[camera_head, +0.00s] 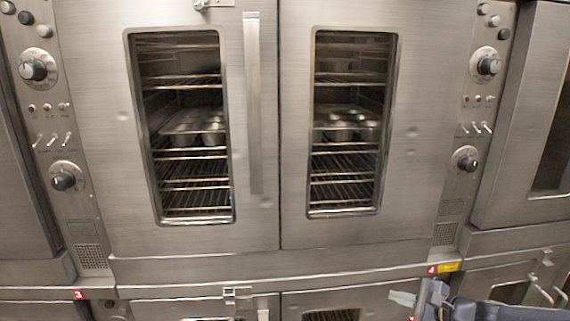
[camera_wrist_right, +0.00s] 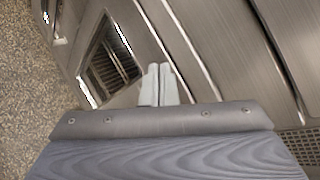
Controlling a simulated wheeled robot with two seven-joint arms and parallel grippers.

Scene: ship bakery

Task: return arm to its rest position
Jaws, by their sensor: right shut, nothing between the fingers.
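My right gripper (camera_head: 404,299) comes in at the lower right of the head view, in front of the lower oven. Its two pale fingers are together with nothing between them. They also show in the right wrist view (camera_wrist_right: 159,84), in front of the metal oven front. My left gripper is in neither view.
A steel double-door oven (camera_head: 255,232) fills the head view, both doors closed, with metal tins (camera_head: 345,127) on a rack inside. A vertical handle (camera_head: 253,100) stands out from its left door. Speckled floor (camera_wrist_right: 28,90) is clear at the wrist view's left.

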